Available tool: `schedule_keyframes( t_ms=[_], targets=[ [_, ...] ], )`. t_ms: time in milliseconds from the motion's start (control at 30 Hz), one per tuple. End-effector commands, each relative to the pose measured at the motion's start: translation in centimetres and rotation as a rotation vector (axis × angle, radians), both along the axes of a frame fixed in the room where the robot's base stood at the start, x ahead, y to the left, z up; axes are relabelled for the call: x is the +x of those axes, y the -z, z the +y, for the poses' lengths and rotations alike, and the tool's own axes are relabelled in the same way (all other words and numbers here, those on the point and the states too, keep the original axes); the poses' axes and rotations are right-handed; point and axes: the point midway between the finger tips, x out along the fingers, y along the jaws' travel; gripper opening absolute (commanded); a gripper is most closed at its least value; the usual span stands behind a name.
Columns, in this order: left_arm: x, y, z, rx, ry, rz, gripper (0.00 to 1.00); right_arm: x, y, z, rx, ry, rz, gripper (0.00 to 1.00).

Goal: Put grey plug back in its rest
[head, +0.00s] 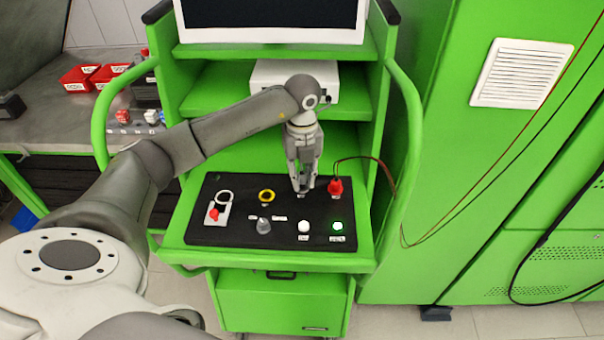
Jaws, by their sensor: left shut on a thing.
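A black control panel (285,238) lies on the green cart's shelf. My left gripper (303,188) points down over the panel's back right part, just left of a red plug (335,187). Its fingers are shut on the grey plug, which is mostly hidden between them and hard to tell from the grey fingers. The fingertips are at or just above the panel; I cannot tell whether the plug touches it. My right gripper is not in view.
A cable (390,172) runs from the red plug. A monitor (270,38) stands above.

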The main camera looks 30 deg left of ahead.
Motion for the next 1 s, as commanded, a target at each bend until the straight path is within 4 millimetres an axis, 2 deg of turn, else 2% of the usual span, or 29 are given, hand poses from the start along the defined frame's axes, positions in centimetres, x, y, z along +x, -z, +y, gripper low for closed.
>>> schedule_keyframes(
  t_ms=[1000],
  targets=[
    [0.0,1.7,0.0,0.001,0.000,0.001,0.01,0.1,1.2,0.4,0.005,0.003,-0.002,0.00]
  ],
)
